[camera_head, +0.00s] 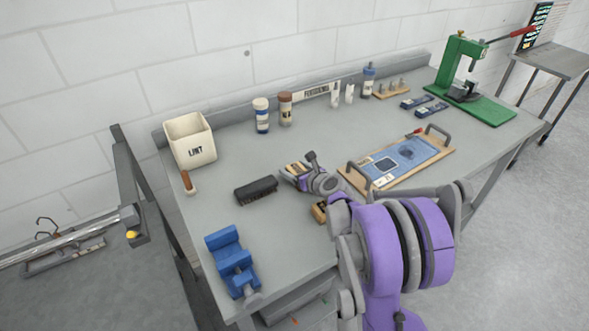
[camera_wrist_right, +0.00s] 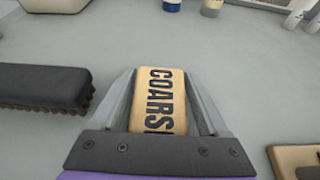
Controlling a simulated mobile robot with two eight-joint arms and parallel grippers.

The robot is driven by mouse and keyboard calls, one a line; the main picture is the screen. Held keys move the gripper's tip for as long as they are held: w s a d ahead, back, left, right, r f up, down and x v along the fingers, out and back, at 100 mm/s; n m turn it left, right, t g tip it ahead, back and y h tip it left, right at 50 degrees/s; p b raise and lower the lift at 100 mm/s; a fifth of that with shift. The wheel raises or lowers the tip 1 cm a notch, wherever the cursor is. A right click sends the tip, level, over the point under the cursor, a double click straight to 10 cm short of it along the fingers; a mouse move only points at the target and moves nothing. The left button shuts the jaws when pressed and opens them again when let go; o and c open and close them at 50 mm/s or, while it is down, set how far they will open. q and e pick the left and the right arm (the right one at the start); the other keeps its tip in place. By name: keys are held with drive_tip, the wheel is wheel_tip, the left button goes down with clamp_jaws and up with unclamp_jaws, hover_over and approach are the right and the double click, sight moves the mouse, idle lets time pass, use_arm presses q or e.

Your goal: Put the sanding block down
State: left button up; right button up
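The sanding block is tan with black lettering that reads "COARS" in the wrist view (camera_wrist_right: 158,100). It sits between the two fingers of my right gripper (camera_wrist_right: 160,85), which is shut on it, with a finger against each side. In the head view my right gripper (camera_head: 293,174) is over the middle of the workbench (camera_head: 228,190), right of the black brush (camera_head: 256,190). The gripper partly hides the block there. I cannot tell whether the block touches the bench top. My left gripper is not in view.
A second tan block (camera_head: 319,211) lies beside my right arm. A wooden board with blue cloth (camera_head: 405,157) is to the right. A lint bin (camera_head: 190,140), bottles (camera_head: 261,115) and a green press (camera_head: 460,70) stand farther back. A blue vise (camera_head: 231,262) is at front left.

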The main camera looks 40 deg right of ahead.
drive_tip(key=shift+o, duration=1.2)
drive_tip(key=shift+s+r, duration=0.25)
drive_tip(key=shift+r, duration=0.1)
drive_tip(key=v, duration=1.1)
drive_tip(key=shift+s+a, duration=0.1)
drive_tip(key=shift+s, duration=0.05)
